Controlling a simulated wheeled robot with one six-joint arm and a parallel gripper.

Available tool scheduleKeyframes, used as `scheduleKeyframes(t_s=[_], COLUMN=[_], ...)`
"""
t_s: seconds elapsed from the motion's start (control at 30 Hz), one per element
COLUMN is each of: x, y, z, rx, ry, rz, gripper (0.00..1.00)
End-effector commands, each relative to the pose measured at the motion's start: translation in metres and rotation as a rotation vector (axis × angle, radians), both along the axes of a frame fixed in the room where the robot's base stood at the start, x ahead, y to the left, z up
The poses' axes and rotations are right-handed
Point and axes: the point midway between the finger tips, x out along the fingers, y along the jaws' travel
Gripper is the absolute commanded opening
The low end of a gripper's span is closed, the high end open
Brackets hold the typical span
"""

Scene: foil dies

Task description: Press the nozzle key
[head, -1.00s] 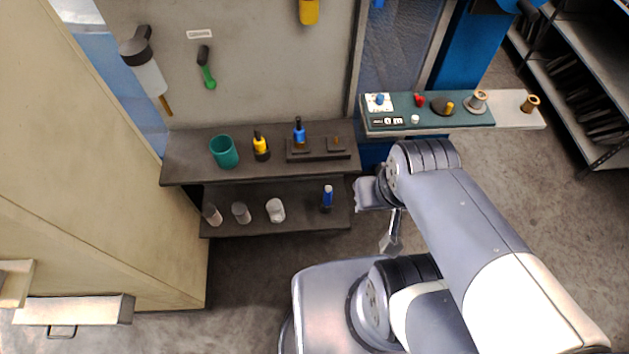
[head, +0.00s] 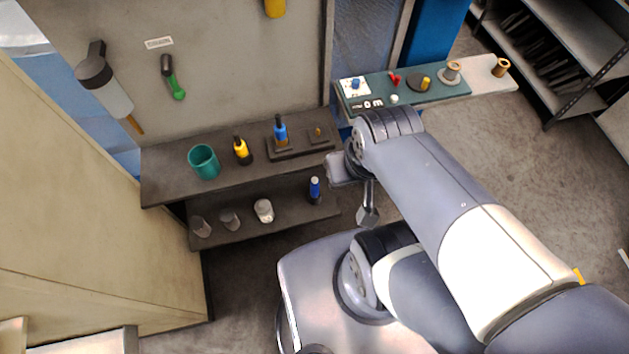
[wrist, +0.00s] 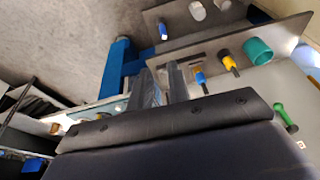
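The green control panel (head: 437,92) is at the upper right of the head view, by the blue post. It carries a blue knob on a white plate (head: 354,86), a red switch (head: 395,79), a yellow-and-black knob (head: 424,84), a small white button (head: 394,99) and small dark marked keys (head: 371,104). I cannot tell which is the nozzle key. My gripper (head: 367,215) hangs at the arm's end, below and apart from the panel. Part of the panel shows at left in the wrist view (wrist: 92,112).
A dark two-level shelf (head: 165,180) stands left of my arm. It holds a green cup (head: 204,162), a yellow-and-black bottle (head: 242,150) and blue bottles. A beige cabinet (head: 90,220) is at left and a dark rack (head: 560,60) at upper right. Floor between panel and rack is clear.

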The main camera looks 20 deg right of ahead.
Motion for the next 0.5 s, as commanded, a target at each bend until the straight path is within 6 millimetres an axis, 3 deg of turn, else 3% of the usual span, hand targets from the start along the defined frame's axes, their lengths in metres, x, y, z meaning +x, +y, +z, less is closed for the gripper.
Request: scheduleKeyframes(t_s=[0.2, 0.5], x=[0.0001, 0.0], y=[0.0, 0.0], z=[0.0001, 0.0001], rx=[0.0, 0.0], ry=[0.0, 0.0], rz=[0.0, 0.0], gripper=[0.0, 0.0])
